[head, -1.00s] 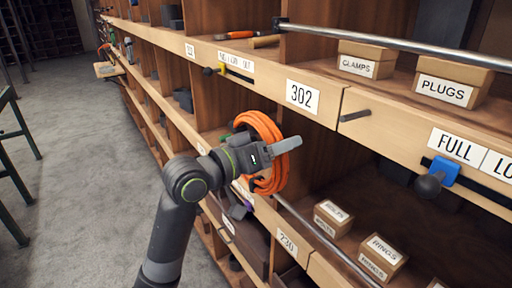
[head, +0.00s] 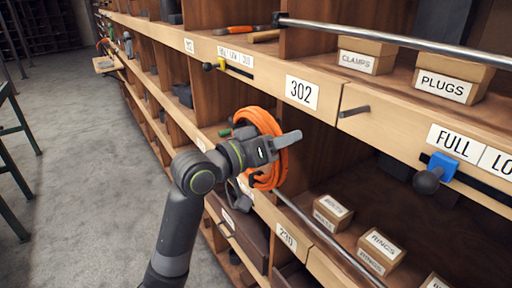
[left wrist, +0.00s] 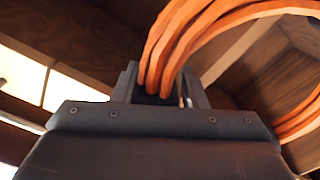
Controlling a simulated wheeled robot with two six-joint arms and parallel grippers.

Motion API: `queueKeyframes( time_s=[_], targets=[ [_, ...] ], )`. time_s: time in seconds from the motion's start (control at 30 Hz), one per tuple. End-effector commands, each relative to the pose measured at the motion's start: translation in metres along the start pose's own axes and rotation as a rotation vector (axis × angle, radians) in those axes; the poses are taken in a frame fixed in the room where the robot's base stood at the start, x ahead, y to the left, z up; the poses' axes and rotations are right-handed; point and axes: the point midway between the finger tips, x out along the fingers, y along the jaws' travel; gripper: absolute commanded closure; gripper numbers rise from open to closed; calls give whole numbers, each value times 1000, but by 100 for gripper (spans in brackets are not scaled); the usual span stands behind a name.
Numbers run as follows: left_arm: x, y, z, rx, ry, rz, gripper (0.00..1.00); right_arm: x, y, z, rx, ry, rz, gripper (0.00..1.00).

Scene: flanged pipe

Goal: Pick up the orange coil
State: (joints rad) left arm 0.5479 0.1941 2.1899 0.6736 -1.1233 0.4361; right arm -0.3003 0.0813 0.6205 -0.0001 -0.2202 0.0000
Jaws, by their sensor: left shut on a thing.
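The orange coil (head: 262,121) is in the middle of the head view, in front of the shelf face below the label 302. My left gripper (head: 284,141) is at the coil, with one grey finger showing across its front. In the left wrist view, the coil's strands (left wrist: 176,42) pass between the fingers of the left gripper (left wrist: 165,88), which is shut on them. The coil loops up and out to the right there. The head view does not show clearly whether the coil touches the shelf or a peg behind it. My right gripper is not in view.
A metal rail (head: 322,238) runs just below and right of the coil. Small labelled boxes (head: 380,252) stand in the lower bay. A grey peg (head: 354,111) and a blue slider with a dark knob (head: 440,170) stick out from the shelf face. The floor (head: 75,160) at left is free.

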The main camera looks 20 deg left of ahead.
Motion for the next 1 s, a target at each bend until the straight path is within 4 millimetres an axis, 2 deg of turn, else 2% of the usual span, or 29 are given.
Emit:
queueKeyframes(
  time_s=[0.37, 0.67, 1.0],
  targets=[
    [0, 3, -5, 4, 4, 2, 100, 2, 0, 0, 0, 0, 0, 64],
    [0, 18, -30, 9, 6, 3, 100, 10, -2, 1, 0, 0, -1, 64],
    [-50, 16, -31, 11, 4, -3, 100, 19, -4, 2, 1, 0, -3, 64]
  ],
)
